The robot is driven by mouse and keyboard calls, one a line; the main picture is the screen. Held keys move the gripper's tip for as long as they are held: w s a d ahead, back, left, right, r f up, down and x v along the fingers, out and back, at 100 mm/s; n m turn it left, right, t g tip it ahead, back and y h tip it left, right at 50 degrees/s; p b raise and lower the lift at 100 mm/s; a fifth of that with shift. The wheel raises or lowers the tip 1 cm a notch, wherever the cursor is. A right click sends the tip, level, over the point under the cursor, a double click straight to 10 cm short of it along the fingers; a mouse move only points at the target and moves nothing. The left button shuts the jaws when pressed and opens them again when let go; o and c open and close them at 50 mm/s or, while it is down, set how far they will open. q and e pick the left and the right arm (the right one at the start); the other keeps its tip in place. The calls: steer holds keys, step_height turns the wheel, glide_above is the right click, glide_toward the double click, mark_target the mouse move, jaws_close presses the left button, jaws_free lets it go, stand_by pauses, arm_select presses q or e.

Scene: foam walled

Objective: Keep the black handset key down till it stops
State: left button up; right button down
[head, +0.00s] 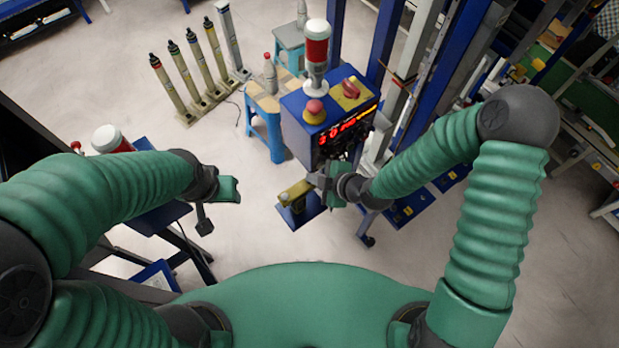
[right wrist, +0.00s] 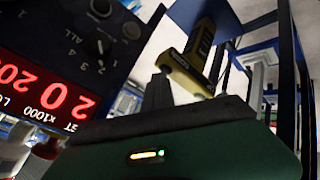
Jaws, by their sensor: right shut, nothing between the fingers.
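My right gripper (head: 318,181) is shut with nothing in it, just below the front of the blue control box (head: 295,112). Its grey fingertips (right wrist: 158,88) show in the right wrist view, close to a yellow object with a dark label (right wrist: 201,50). In the head view a yellow-olive piece (head: 295,192) on a blue base sits just left of the right gripper. I cannot make out a black handset key in either view, nor tell whether the fingers touch one. My left gripper (head: 212,205) hangs at the left, away from the box; its jaws are unclear.
The box carries a red mushroom button (head: 315,108), a red switch on yellow (head: 351,87) and a red-white lamp (head: 316,45). Its dark panel has knobs and red digits (right wrist: 40,85). Blue posts stand behind. Floor between my arms is mostly clear.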

stand_by(0.4)
steer(key=shift+a+r+p, duration=0.25)
steer(key=shift+r+p, duration=0.45)
steer(key=shift+r, duration=0.25)
step_height(320, 180, up, 5)
steer(key=p, duration=0.4)
